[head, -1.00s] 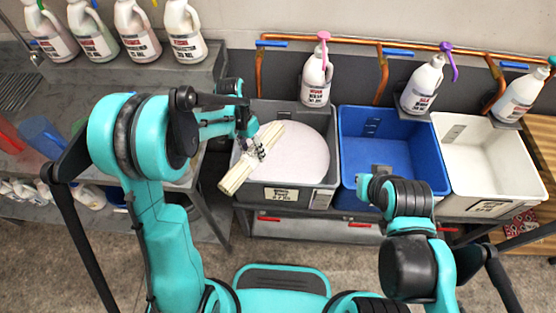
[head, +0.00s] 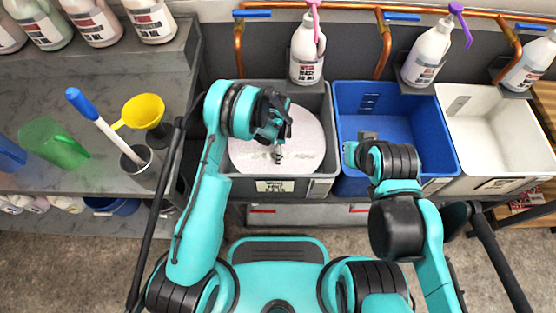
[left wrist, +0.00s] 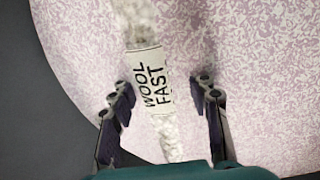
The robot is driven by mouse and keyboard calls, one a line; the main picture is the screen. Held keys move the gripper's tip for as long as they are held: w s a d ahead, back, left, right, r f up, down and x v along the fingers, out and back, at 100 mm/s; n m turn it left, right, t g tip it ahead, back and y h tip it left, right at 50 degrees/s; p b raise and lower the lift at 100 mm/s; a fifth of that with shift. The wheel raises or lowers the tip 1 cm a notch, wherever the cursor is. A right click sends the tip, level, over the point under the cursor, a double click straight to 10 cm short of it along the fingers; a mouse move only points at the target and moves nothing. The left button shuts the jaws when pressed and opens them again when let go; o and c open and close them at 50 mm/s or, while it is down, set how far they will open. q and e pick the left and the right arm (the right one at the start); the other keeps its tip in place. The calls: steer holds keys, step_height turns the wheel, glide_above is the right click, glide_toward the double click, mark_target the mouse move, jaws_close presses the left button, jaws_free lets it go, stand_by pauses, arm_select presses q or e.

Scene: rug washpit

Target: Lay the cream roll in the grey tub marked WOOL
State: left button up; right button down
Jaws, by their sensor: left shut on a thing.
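The grey tub (head: 326,178) stands below the wall pipe, holding a round, pale lilac, speckled surface (head: 305,130). A label is on its front, too small to read in the head view. My left gripper (head: 278,155) is low over the middle of that surface. In the left wrist view the cream roll (left wrist: 150,85) shows as a narrow whitish strip with a WOOL FAST label, its rest patched with the speckled surface.
A blue tub (head: 448,145) and a white tub (head: 545,155) stand to the right. Pump bottles (head: 306,58) stand behind the tubs. At left, a shelf holds a yellow funnel (head: 145,108), a green jug (head: 55,145) and a blue-handled brush (head: 95,112).

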arm_select(q)
steer(key=x, duration=0.2)
steer(key=w+b+x, duration=0.1)
steer(key=x, duration=0.1)
steer(key=shift+f+b, duration=0.3)
steer(key=shift+f, duration=0.05)
steer(key=shift+r, duration=0.1)
steer(key=o, duration=1.4)
